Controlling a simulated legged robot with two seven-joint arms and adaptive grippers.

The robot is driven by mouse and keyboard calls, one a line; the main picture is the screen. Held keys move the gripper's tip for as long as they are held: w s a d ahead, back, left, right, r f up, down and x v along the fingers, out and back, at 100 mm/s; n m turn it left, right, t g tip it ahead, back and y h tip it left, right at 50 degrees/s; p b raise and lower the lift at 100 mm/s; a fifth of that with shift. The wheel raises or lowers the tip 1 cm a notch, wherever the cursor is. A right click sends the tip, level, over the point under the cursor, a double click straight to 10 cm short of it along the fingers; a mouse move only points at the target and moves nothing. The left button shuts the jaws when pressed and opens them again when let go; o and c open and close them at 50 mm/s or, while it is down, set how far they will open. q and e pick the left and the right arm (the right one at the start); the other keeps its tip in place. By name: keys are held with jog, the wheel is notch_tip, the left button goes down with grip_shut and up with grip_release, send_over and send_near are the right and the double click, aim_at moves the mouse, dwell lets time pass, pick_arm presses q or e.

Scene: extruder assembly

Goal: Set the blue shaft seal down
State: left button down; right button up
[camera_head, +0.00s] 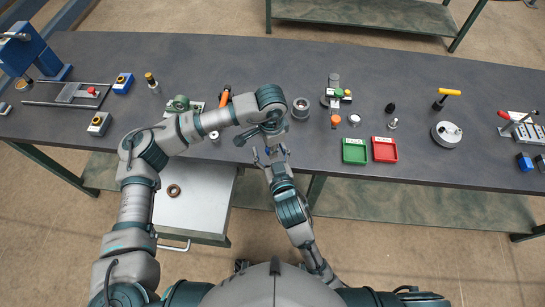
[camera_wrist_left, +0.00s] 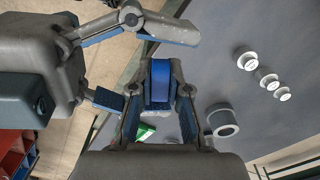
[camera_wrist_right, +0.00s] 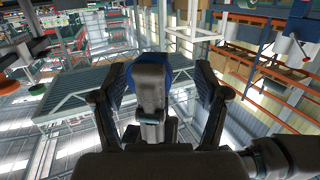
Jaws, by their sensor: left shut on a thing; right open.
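The blue shaft seal (camera_wrist_left: 160,80) is a blue ring seen edge-on in the left wrist view, held between the fingertips of my left gripper (camera_wrist_left: 163,88). In the head view my left gripper (camera_head: 270,143) is at the front edge of the table, and the seal is mostly hidden there. My right gripper (camera_head: 274,156) reaches up from below beside it.
The dark table (camera_head: 245,65) holds a grey ring part (camera_head: 301,106), a green tray (camera_head: 354,151) and a red tray (camera_head: 384,150) to the right. A white cabinet top (camera_head: 198,205) with a brown ring (camera_head: 174,191) lies below the front edge. Both my grippers are very close together.

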jog(key=shift+w, duration=0.15)
jog(key=c, duration=1)
pick_arm(q)
jog(key=shift+d, duration=0.1)
pick_arm(e)
jog(key=shift+a, duration=0.15)
jog(key=shift+c, duration=1.2)
pick_arm(q)
jog(key=c, duration=1)
grip_release()
jog(key=shift+c, duration=0.2)
pick_arm(e)
jog(key=shift+c, duration=0.5)
